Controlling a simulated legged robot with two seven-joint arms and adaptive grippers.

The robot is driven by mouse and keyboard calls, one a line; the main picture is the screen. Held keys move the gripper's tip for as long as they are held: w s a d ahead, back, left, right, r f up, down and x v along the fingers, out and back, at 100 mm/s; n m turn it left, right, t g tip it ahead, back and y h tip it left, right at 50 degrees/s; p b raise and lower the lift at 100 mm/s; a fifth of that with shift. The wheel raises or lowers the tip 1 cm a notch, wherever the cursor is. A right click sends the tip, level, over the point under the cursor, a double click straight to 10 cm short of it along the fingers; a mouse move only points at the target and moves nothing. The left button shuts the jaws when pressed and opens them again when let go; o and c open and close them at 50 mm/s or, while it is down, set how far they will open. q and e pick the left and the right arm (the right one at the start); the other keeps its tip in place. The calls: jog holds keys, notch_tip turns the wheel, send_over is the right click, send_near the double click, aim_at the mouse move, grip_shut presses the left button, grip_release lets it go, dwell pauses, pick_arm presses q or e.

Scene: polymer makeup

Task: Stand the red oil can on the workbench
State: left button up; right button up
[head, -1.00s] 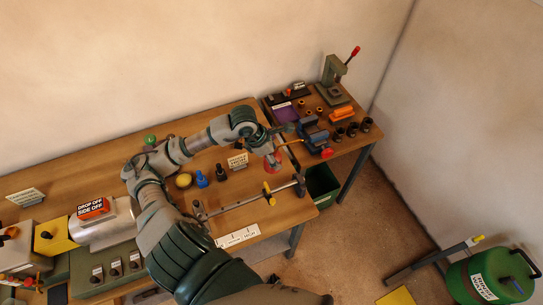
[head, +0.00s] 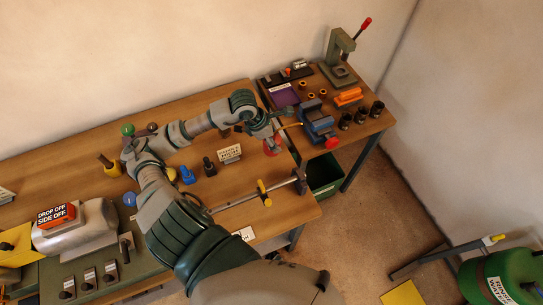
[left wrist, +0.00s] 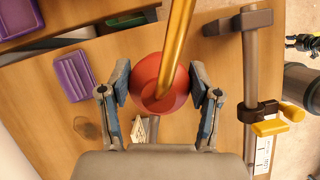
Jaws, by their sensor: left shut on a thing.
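My left gripper (head: 271,141) is shut on the red oil can (head: 272,149) over the right end of the wooden workbench (head: 70,165). In the left wrist view the can (left wrist: 172,99) sits between the two finger pads of the gripper (left wrist: 160,86), seen from above. Its brass spout (left wrist: 176,40) points up towards the camera; it also shows in the head view (head: 292,126). The can looks about upright. I cannot tell whether its base touches the bench. My right gripper is not in view.
A small sign (head: 229,153) and a long bar with a yellow handle (head: 264,193) are on the bench near the can. A second table at the right carries a blue vise (head: 317,119), a purple tray (head: 285,95) and a press (head: 340,55). A green bin (head: 325,180) stands below.

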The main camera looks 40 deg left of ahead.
aim_at(264, 143)
pick_arm(q)
jog(key=f, duration=0.2)
jog(key=d+f, duration=0.1)
jog(key=shift+s+f, duration=0.2)
jog(key=shift+f, duration=0.5)
jog(key=f, duration=0.1)
jog(key=a+f, duration=0.1)
jog(key=f, duration=0.1)
jog(key=shift+f, duration=0.3)
jog(key=shift+a+f, duration=0.1)
jog(key=shift+a, duration=0.1)
jog(key=o, duration=1.1)
jog(key=shift+d, duration=0.1)
jog(key=shift+o, duration=1.2)
jog(key=shift+d, duration=0.45)
jog(key=shift+a+r, duration=0.1)
jog(key=shift+r, duration=0.2)
jog(key=v, duration=1.1)
jog(key=shift+s+a+r, duration=0.1)
jog(key=shift+r, duration=0.25)
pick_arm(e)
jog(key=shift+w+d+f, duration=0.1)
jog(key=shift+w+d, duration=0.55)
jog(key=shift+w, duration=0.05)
pick_arm(q)
jog(key=shift+a, duration=0.15)
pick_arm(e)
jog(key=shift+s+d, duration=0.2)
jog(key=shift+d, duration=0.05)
